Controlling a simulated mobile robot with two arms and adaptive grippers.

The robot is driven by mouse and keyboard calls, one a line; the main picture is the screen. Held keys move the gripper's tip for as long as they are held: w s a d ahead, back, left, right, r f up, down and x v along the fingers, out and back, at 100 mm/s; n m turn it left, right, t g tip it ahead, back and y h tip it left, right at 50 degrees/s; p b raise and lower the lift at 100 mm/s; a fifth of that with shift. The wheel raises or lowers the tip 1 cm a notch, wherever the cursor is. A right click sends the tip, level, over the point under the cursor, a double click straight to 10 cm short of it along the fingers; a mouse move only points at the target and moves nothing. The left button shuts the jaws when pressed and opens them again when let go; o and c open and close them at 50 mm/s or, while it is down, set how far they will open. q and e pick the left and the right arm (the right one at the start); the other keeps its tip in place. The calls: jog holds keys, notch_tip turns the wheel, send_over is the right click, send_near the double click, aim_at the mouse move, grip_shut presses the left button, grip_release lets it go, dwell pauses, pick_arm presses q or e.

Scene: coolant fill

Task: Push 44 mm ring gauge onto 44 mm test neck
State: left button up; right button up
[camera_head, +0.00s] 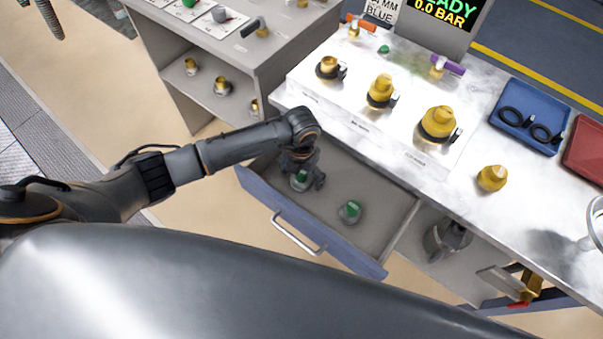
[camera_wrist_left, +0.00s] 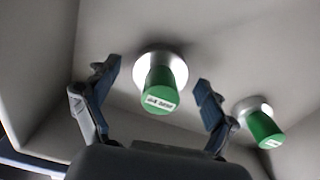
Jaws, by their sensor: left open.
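Two black rings with tabs, which look like ring gauges, lie in a blue tray (camera_head: 545,92) at the right; one ring (camera_head: 510,116) is left of the other (camera_head: 541,132). Brass necks stand on a white labelled board: a small one (camera_head: 327,66), a middle one (camera_head: 380,90) and a large one (camera_head: 439,119), with black rings at their bases. I cannot read which is 44 mm. My left gripper (camera_head: 305,184) is open inside the drawer, around or just above a green-topped plug (camera_head: 299,178). In the left wrist view the plug (camera_wrist_left: 160,90) is between the fingers, apart from both.
The open drawer (camera_head: 373,229) also holds a second green plug (camera_head: 349,211), right of my gripper. A loose brass piece (camera_head: 492,178) stands on the marble bench. A red tray (camera_head: 585,150) is at the right edge. Drawer walls surround my left gripper.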

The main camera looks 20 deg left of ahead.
pick_arm(q)
jog(key=shift+c, duration=0.4)
jog(key=c, duration=1.1)
jog(key=shift+r, duration=0.1)
jog(key=shift+c, duration=0.2)
